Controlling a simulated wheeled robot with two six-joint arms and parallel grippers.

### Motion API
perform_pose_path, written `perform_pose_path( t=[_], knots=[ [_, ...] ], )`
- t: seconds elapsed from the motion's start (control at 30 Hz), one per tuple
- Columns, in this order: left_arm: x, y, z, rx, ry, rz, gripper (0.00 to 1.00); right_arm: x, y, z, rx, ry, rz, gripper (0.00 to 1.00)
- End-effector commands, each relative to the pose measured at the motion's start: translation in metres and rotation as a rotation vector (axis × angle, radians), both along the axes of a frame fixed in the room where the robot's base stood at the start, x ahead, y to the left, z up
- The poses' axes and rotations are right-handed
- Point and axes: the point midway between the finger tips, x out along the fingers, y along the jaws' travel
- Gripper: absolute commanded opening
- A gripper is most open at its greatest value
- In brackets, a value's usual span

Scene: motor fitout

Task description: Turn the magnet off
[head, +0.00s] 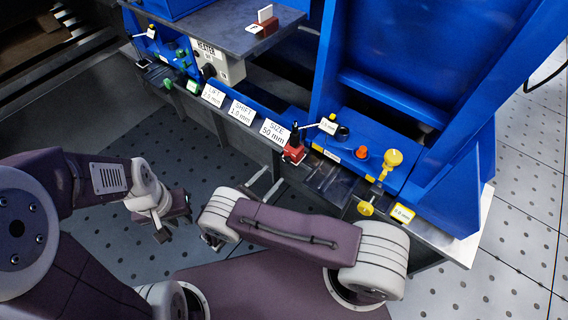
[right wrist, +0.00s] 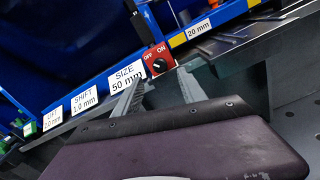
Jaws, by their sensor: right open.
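The magnet switch is a small red box (right wrist: 158,60) with a round black knob, marked OFF on its left and ON on its right in the right wrist view. Which mark the knob points to is too small to tell. In the head view the red box (head: 294,153) sits on the bench's front edge, right of the SIZE 50 mm card. My right gripper (right wrist: 160,78) is open and empty, its two fingers reaching toward the box with the knob between and beyond the tips. My left gripper (head: 176,226) hangs over the floor, apparently open and empty.
The SIZE card (head: 273,131), SHIFT card (head: 241,112) and LIFT card (head: 213,95) line the front edge. Yellow knobs (head: 391,159) and an orange button (head: 361,152) stand to the right. A tall blue frame (head: 345,60) rises behind. The floor in front is clear.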

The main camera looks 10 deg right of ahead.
Motion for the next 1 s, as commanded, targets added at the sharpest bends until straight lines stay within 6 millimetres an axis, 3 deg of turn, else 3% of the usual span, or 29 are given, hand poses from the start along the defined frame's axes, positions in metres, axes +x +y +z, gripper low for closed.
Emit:
perform_pose_path(
  t=[0.1,0.3,0.63,0.67,0.83,1.0],
  knots=[
    [0.0,0.0,-0.011,0.0,0.0,0.0,0.23,0.016,-0.022,-0.004,-0.001,0.001,-0.006,0.49],
    [0.0,0.0,-0.021,0.0,0.0,0.0,0.23,0.036,-0.047,-0.003,0.001,0.0,-0.003,0.49],
    [0.0,0.0,-0.021,0.0,0.0,0.0,0.23,0.041,-0.053,0.0,0.001,-0.001,0.0,0.49],
    [0.0,0.0,-0.021,0.0,0.0,0.0,0.23,0.041,-0.053,0.0,0.0,0.0,0.0,0.46],
    [0.0,0.0,-0.021,0.0,0.0,0.0,0.23,0.041,-0.053,0.0,0.0,0.0,0.0,0.0],
    [0.0,0.0,-0.021,0.0,0.0,0.0,0.23,0.041,-0.053,0.0,0.003,-0.002,0.0,0.0]
  ],
)
